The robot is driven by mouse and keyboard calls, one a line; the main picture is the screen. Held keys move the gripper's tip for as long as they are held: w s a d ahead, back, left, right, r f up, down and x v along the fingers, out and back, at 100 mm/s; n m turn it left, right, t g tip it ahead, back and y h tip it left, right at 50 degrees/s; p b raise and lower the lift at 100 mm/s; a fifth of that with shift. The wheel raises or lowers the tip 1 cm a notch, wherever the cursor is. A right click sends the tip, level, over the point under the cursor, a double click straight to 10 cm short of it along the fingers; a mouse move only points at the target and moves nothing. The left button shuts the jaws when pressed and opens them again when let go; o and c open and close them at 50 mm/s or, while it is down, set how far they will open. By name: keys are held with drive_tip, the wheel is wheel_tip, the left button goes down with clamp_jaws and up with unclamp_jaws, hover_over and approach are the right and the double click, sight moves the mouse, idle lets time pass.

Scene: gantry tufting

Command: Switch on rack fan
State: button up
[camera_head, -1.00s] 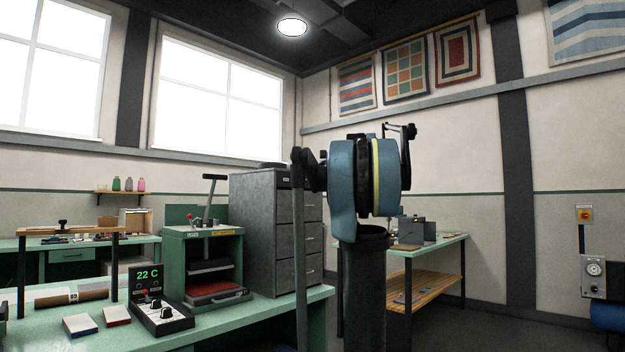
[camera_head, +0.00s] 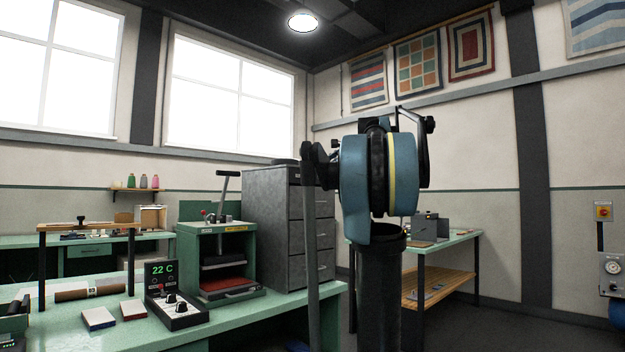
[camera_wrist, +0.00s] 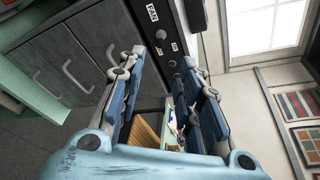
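The wrist view shows a dark rack panel (camera_wrist: 178,25) with a white label reading FAN (camera_wrist: 153,13). Below the label are a round light-coloured control (camera_wrist: 160,34) and a second small round control (camera_wrist: 172,63), with small labels whose text I cannot read. I cannot tell the fan switch's position. My gripper (camera_wrist: 162,66) is open, its blue-and-grey fingers spread to either side of the panel's lower part, with nothing seen between them. I cannot tell whether they touch the panel. In the head view my own arm stands in front and the labelled panel is not identifiable.
The bench holds a green press (camera_head: 216,228) and a controller showing 22 C (camera_head: 172,297). A table (camera_head: 455,240) stands behind my arm. Open floor (camera_head: 450,325) shows at right.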

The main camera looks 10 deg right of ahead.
sight(310, 175)
drive_tip(key=x, duration=1.3)
drive_tip(key=shift+w+a, duration=0.25)
